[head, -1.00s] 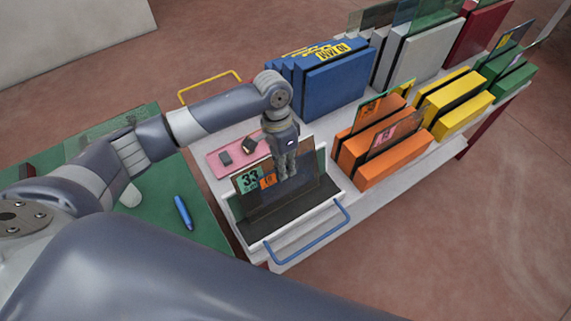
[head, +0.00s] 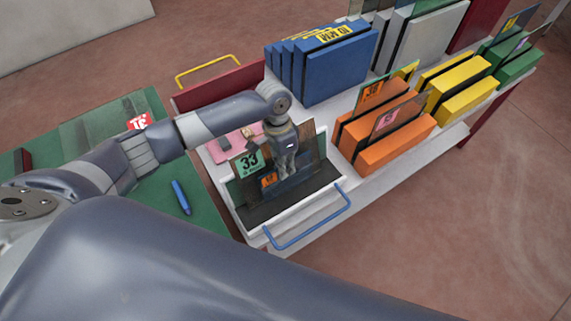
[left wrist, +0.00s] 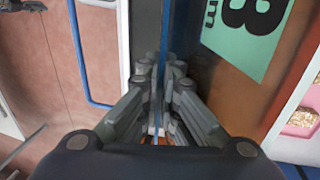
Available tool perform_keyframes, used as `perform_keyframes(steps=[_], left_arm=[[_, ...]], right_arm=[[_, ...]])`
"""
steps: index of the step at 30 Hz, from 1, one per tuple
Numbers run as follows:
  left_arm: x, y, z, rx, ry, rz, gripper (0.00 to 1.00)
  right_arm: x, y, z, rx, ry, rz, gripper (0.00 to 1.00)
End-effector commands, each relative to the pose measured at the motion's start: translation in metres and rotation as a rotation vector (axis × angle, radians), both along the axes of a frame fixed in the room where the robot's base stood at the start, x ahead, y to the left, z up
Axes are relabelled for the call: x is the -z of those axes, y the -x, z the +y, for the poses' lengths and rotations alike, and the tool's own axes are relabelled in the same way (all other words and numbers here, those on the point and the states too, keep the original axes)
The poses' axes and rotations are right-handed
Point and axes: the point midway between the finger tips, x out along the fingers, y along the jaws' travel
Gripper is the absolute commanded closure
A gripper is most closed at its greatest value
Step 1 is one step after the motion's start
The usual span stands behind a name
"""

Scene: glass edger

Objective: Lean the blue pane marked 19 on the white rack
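A dark blue pane (head: 292,184) with a small orange label too small to read stands upright in the white tray with the blue handle (head: 258,238). My left gripper (head: 288,172) is pointed down at its top part. In the left wrist view the fingers (left wrist: 158,105) lie close on both sides of the pane's thin blue edge (left wrist: 165,32), apparently gripping it. Behind it stands a brown pane with a teal label 33 (head: 250,162). A pale grey-white rack (head: 432,45) stands at the back, its top cut off. My right gripper is out of view.
Blue racks (head: 340,68), orange racks (head: 395,143), yellow racks (head: 458,98) and green racks (head: 518,62) crowd the white bench. A green table (head: 205,215) with a blue pen (head: 181,197) is at left.

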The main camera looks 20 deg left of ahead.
Motion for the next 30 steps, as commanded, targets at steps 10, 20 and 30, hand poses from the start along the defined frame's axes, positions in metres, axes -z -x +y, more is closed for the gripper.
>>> perform_keyframes(steps=[10,20,30], left_arm=[[0.0000,-0.0001,-0.0005,0.000,0.001,0.000,1.00],[0.0007,0.0000,-0.0006,0.000,0.001,0.000,1.00],[0.0026,-0.0003,0.0000,0.000,0.000,-0.001,0.72]], right_arm=[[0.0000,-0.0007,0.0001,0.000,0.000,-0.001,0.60],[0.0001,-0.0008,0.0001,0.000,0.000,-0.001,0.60],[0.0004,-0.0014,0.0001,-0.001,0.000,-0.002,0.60]])
